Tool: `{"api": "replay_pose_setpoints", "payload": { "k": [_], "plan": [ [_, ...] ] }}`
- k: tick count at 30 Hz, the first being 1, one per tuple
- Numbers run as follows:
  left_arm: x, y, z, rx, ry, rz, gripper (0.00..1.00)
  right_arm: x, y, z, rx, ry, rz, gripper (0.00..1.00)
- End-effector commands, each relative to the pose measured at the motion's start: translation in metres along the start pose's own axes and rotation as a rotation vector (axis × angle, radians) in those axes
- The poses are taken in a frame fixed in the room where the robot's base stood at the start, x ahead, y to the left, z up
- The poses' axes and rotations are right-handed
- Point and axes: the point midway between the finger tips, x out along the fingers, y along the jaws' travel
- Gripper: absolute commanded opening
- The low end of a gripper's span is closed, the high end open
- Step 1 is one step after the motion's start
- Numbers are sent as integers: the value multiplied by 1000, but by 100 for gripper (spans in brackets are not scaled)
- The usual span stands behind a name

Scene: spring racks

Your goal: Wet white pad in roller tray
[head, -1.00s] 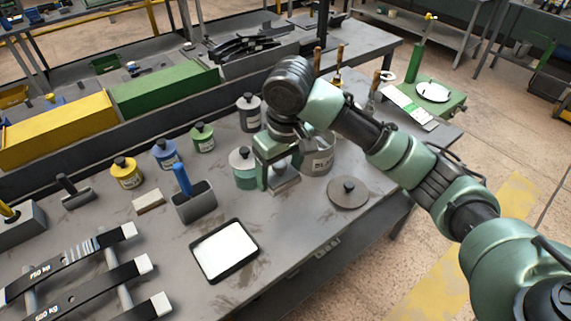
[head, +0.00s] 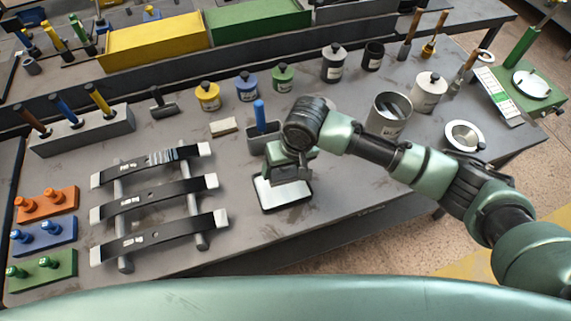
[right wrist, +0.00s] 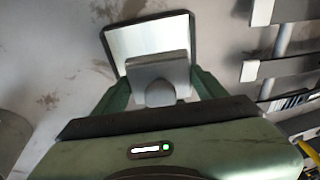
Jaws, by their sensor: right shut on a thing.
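The roller tray (head: 302,203) is a shallow black-rimmed tray with a white inside. It also shows in the right wrist view (right wrist: 122,42). My right gripper (head: 287,172) is over the tray's far part and hides some of it. In the right wrist view the gripper (right wrist: 160,94) is shut on a pale grey block with a rounded holder, seemingly the pad (right wrist: 158,68). The pad overlaps the tray's near part there. I cannot tell whether it touches the white inside. The pad's underside is hidden. My left gripper is not in view.
A grey holder with a blue-handled tool (head: 260,115) stands just behind the tray. Several lidded jars (head: 207,97) line the back. An open grey tin (head: 388,118) and a round dish (head: 463,135) are to the right. A rack of dark springs (head: 155,187) lies left.

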Motion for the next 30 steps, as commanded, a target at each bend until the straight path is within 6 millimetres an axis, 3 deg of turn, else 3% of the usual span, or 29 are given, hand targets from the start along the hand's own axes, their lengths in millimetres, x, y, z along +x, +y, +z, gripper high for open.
{"api": "replay_pose_setpoints", "payload": {
  "k": [14, 30],
  "plan": [
    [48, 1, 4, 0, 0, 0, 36, 39, 6, 8, -1, 0, 1, 40],
    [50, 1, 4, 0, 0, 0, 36, 72, 10, 14, 1, 0, 0, 40]
  ]
}}
